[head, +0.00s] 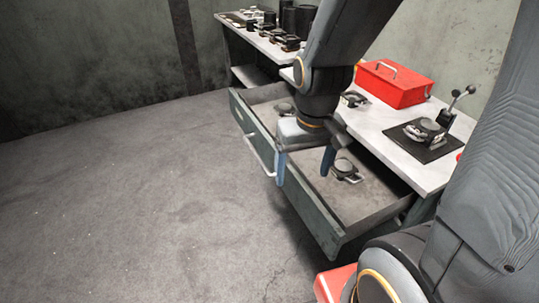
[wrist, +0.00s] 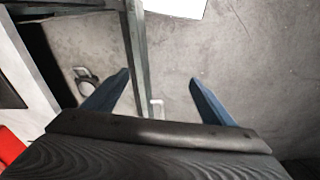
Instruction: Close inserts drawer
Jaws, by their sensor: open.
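The inserts drawer (head: 312,208) is pulled out from under the worktop, with its grey-green front facing the open floor. Its pale bar handle (head: 258,156) is on the front, and it also shows in the wrist view (wrist: 157,107). My gripper (head: 304,166) is open and empty, pointing down over the drawer. In the wrist view, the drawer's front edge (wrist: 134,55) runs between the two blue fingers (wrist: 160,78). I cannot tell whether they touch it.
The light worktop (head: 392,137) carries a red toolbox (head: 394,85) and a lever fixture on a dark mat (head: 448,143). Several dark parts stand at its far end. The grey floor (head: 130,190) left of the drawer is clear.

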